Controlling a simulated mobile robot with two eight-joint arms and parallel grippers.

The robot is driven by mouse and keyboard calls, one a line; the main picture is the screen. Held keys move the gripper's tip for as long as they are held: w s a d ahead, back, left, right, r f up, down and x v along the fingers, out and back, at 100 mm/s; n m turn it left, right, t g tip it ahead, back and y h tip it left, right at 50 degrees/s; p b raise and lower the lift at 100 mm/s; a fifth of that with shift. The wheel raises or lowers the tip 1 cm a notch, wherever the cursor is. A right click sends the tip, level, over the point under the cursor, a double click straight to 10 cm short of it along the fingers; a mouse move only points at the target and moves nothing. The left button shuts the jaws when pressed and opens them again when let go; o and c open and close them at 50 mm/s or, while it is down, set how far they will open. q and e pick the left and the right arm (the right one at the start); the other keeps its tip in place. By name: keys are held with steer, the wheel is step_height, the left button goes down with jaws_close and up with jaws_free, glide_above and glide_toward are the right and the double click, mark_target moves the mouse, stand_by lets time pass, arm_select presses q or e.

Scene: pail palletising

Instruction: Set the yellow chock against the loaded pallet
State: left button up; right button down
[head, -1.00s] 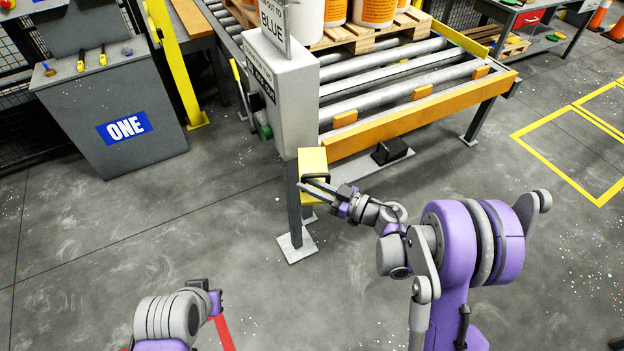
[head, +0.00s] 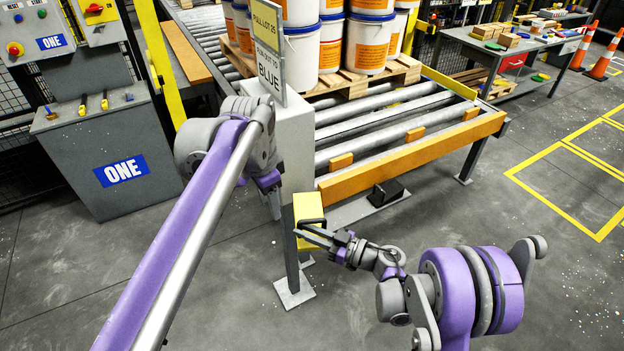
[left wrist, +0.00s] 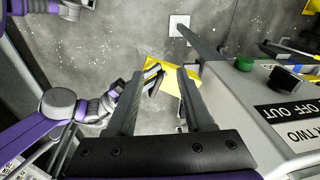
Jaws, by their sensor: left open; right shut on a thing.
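The yellow chock (head: 309,208) is held in the air in front of the grey control box, beside its post. My right gripper (head: 310,231) is shut on the chock's dark handle. My left gripper (head: 275,203) is open and empty, pointing down beside the control box, left of the chock. In the left wrist view, the chock (left wrist: 181,82) shows beyond and between the open fingers (left wrist: 160,75); I cannot tell whether they touch it. The loaded pallet (head: 405,70) sits farther back on the roller conveyor, bearing several white pails with orange labels.
The grey control box (head: 294,150) with its sign stands at the conveyor's near left corner. An orange rail (head: 420,155) with small blocks edges the rollers (head: 390,125). A grey cabinet marked ONE (head: 115,160) stands at left.

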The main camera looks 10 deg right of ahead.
arm_select(q)
steer(key=w+d+m+g, duration=0.2)
steer(key=w+d+m, duration=0.35)
steer(key=d, duration=0.45)
steer(key=f, duration=1.1)
steer(key=shift+s+a+f, duration=0.2)
steer(key=shift+s, duration=0.2)
jaws_close()
steer(key=shift+w, duration=0.1)
arm_select(e)
steer(key=shift+s, duration=0.1)
